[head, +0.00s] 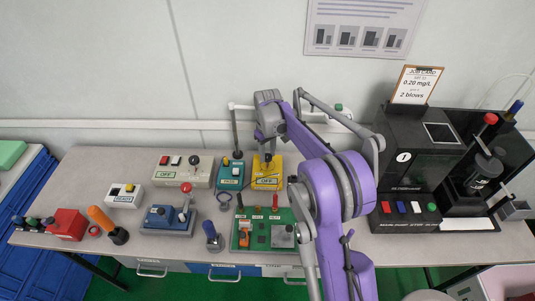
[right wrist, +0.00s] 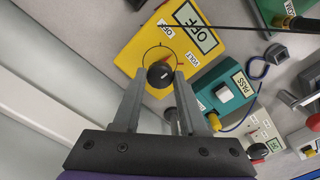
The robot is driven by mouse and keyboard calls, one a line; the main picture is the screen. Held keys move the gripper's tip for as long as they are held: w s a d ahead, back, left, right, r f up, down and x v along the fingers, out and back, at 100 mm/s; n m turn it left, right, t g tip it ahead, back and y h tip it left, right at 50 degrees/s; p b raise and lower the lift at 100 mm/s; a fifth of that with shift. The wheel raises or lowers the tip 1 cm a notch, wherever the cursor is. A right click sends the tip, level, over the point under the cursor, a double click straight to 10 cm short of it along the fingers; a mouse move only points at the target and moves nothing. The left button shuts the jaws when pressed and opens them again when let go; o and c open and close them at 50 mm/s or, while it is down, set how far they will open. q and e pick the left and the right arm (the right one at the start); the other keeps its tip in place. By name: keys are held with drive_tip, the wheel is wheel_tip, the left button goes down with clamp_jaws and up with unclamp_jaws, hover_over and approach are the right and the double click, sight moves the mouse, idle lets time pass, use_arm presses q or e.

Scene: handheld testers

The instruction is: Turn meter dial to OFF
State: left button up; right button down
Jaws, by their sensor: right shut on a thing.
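The yellow meter (head: 268,180) stands at the back of the table, left of the black machine. My right gripper (head: 268,146) reaches down over the meter. In the right wrist view its fingers (right wrist: 157,82) are shut on the dial, one on each side. The pointer's exact direction is hard to tell. My left gripper is not in view.
A teal tester (head: 230,172) reading PASS stands close left of the meter. A grey tester (head: 182,171) reading OFF is farther left. A green board (head: 262,241) lies in front. The black machine (head: 409,165) stands right. A wall is behind.

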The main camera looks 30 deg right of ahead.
sight(267, 156)
drive_tip(key=n, duration=0.4)
drive_tip(key=shift+n, duration=2.9)
drive_tip(key=shift+c, duration=2.2)
unclamp_jaws()
wheel_tip(267, 156, up, 11)
drive_tip(key=shift+f, duration=0.1)
drive_tip(key=shift+a, duration=0.1)
